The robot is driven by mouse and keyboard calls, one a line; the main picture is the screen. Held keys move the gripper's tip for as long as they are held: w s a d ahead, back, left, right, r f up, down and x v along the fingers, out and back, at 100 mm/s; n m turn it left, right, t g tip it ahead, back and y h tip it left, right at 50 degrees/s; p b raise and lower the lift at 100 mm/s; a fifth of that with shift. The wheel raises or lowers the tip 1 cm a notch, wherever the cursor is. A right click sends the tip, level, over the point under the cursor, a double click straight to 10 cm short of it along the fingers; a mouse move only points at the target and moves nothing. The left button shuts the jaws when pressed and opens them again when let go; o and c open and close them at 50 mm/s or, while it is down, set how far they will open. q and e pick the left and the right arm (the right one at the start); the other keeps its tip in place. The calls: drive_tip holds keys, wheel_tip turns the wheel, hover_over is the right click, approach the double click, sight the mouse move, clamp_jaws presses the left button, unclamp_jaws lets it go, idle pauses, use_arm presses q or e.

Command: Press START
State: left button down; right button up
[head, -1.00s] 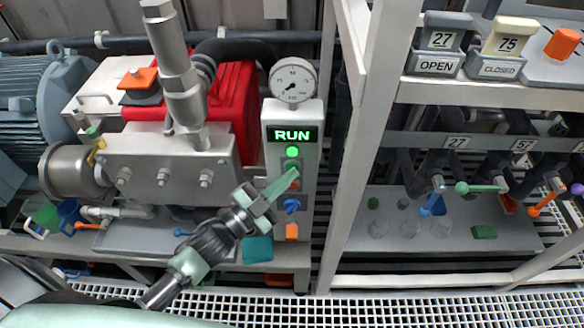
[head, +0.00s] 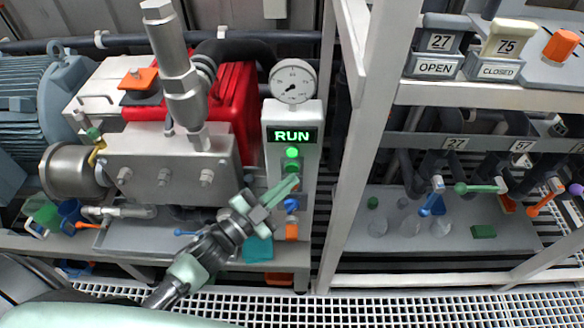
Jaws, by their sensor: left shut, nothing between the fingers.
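The grey control panel (head: 307,150) stands right of the red and metal pump, with a lit green RUN display (head: 292,135). Below the display are a bright green lamp (head: 292,152) and a darker green button (head: 291,167). No START label is readable. My left gripper (head: 293,182) is shut and empty, with its green fingers pointing up right. I cannot tell whether the tips touch the panel. My right gripper is not in view.
A round gauge (head: 294,81) tops the panel. A blue knob (head: 291,204) and an orange piece (head: 292,231) are lower on it. A white post (head: 356,150) stands to the right, before a rack with valves and glass vessels. The pump (head: 160,165) is on the left.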

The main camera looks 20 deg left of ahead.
use_arm(q)
drive_tip(key=shift+s+d+p, duration=0.2)
drive_tip(key=shift+s+d, duration=0.05)
drive_tip(key=shift+s, duration=0.55)
drive_tip(key=shift+s+d+p, duration=0.2)
drive_tip(key=shift+s+p, duration=0.05)
drive_tip(key=shift+s, duration=0.6)
drive_tip(key=shift+s+d+p, duration=0.2)
drive_tip(key=shift+s+d, duration=0.05)
drive_tip(key=shift+s, duration=0.55)
drive_tip(key=s+a+f+n+g+y, duration=0.2)
drive_tip(key=a+f, duration=0.1)
drive_tip(key=f, duration=0.7)
drive_tip(key=s+a+f+n+g+y, duration=0.2)
drive_tip(key=f+n+y, duration=0.1)
drive_tip(key=f, duration=0.8)
drive_tip(key=s+a+f+n+g+y, duration=0.2)
drive_tip(key=s+a+f, duration=0.1)
drive_tip(key=f, duration=0.7)
drive_tip(key=s+f+n+g+y, duration=0.1)
drive_tip(key=s+f+g, duration=0.2)
drive_tip(key=s+f, duration=0.3)
drive_tip(key=s+a+f+n+g, duration=0.1)
drive_tip(key=s+f+g, duration=0.2)
drive_tip(key=s, duration=0.9)
drive_tip(key=s+f+n+g+y, duration=0.1)
drive_tip(key=s+f+g, duration=0.3)
drive_tip(key=s+f, duration=0.6)
drive_tip(key=shift+a+n+y, duration=0.3)
drive_tip(key=shift+a+n, duration=0.1)
